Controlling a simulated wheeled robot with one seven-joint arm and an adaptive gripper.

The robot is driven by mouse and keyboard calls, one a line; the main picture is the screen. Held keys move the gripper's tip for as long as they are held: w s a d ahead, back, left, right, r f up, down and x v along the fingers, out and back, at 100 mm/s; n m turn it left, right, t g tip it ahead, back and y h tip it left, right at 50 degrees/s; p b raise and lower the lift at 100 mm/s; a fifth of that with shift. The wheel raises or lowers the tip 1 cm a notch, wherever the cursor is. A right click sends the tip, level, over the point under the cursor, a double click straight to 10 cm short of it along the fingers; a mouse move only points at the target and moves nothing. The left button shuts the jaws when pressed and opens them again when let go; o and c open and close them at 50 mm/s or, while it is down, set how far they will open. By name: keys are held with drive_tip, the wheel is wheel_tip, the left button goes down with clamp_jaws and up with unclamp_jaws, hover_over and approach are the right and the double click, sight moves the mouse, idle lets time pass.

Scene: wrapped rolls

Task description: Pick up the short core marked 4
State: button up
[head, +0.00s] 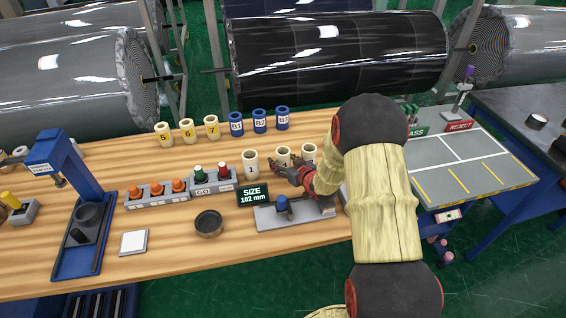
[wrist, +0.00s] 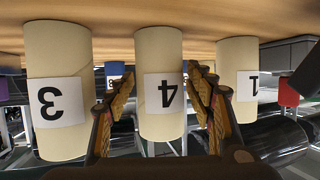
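The short core marked 4 is a cream tube in the middle of the upside-down wrist view (wrist: 160,85), its label facing me. In the head view, it is the cream core (head: 282,153) right of the core marked 1, partly hidden behind my gripper (head: 284,172). My gripper (wrist: 160,88) is open in the wrist view, one finger on each side of the core marked 4, with visible gaps. I cannot tell how far the fingertips reach around it. It stands upright on the wooden bench.
The core marked 3 (wrist: 58,90) and the core marked 1 (wrist: 238,80) stand close on either side. Yellow-labelled cores (head: 187,130) and blue cores (head: 260,121) stand behind. A size display (head: 253,195) and a grey fixture (head: 300,214) are in front.

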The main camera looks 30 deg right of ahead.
drive_tip(key=c, duration=1)
drive_tip(key=shift+r, duration=0.15)
